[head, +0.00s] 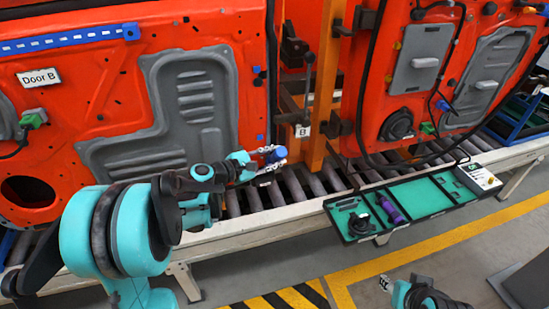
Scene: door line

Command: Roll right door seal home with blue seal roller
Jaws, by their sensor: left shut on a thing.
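The right door (395,55) is a red panel with grey inserts. A black seal (364,100) runs down its left edge and curves along its lower edge; I cannot tell how far it is seated. My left gripper (268,160) is shut on a small blue item, which looks like the blue seal roller (276,154). It is near the lower right edge of the left door, left of the orange post and apart from the right door. My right gripper (386,284) is low in the picture, only partly in view; its jaw state is unclear.
The red left door (150,85) carries a "Door B" label. An orange post (323,90) stands between the doors. A roller conveyor (262,197) runs below them. A green-lined tray (425,194) on its front side holds a purple tool (391,207) and black parts. Yellow-marked floor lies in front.

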